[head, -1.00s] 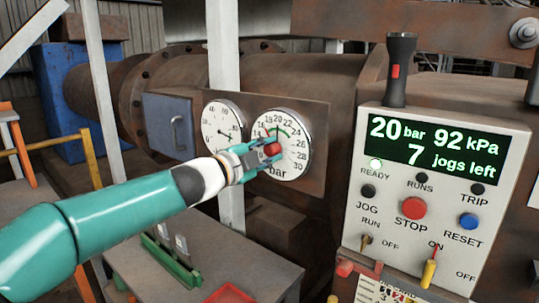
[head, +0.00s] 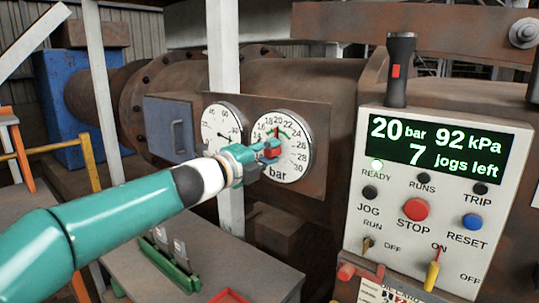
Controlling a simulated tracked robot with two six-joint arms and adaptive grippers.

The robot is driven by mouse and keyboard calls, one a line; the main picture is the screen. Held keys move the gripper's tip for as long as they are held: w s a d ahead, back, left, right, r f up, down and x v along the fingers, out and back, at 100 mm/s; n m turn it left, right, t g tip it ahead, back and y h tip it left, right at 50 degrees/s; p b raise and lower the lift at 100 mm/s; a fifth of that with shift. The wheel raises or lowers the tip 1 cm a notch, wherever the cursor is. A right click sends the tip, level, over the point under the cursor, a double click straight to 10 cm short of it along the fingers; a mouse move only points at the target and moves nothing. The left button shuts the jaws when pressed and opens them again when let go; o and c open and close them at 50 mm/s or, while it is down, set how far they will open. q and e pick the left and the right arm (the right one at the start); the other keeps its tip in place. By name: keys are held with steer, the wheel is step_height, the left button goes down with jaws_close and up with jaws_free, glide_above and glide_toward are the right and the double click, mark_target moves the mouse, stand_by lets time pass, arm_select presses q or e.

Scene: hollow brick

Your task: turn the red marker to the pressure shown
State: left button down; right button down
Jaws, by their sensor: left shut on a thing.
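The bar gauge (head: 297,165) is a white dial on a rusty plate, with a green arc near the top of its scale. A red marker (head: 272,150) sits at the dial's middle, and a thin red pointer seems to rise towards about 20. My left gripper (head: 266,153) is in front of the dial, shut on the red marker, and its fingers hide part of the marker and the dial's left side. The panel display (head: 437,145) reads 20 bar, 92 kPa and 7 jogs left. My right gripper is not in view.
A second white gauge (head: 223,128) is left of the bar gauge, close to my left arm. A grey table (head: 235,260) with a green rack (head: 170,262) is below.

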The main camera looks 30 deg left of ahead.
arm_select(q)
steer(key=shift+d+f, duration=0.15)
steer(key=shift+f, duration=0.25)
steer(key=c, duration=1.2)
jaws_free()
steer(key=shift+o, duration=1.4)
steer(key=shift+r, duration=0.1)
steer(key=shift+o, duration=0.4)
steer(key=shift+r, duration=0.1)
steer(key=s+a, duration=0.1)
steer(key=s, duration=1.1)
